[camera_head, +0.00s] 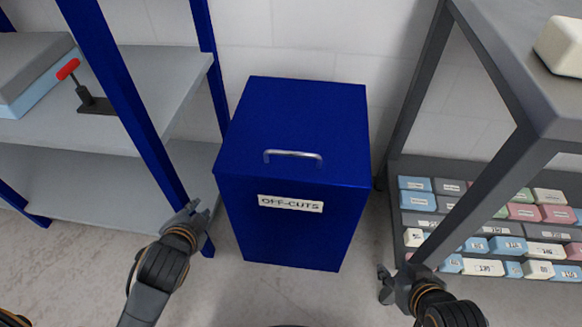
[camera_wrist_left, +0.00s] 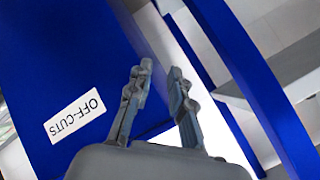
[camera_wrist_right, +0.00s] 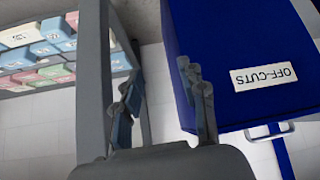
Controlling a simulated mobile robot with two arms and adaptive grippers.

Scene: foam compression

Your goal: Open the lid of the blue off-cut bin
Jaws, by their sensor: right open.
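The blue off-cut bin (camera_head: 290,235) stands on the floor against the wall, with its lid (camera_head: 297,110) shut. A silver bar handle (camera_head: 293,155) is on the lid near its front edge, above the white OFF-CUTS label (camera_head: 290,203). The right wrist view shows the bin (camera_wrist_right: 215,35), label (camera_wrist_right: 264,77) and handle (camera_wrist_right: 270,133) upside down. My left gripper (camera_head: 198,211) is open and empty, left of the bin; the left wrist view shows its fingers (camera_wrist_left: 161,75) apart. My right gripper (camera_head: 382,281) is open and empty, right of the bin and apart from it.
A blue-framed shelf unit (camera_head: 125,90) stands left of the bin, holding a red-handled clamp (camera_head: 90,97). A grey table (camera_head: 510,45) stands at the right, with several labelled foam blocks (camera_head: 483,267) on its lower shelf. The floor before the bin is clear.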

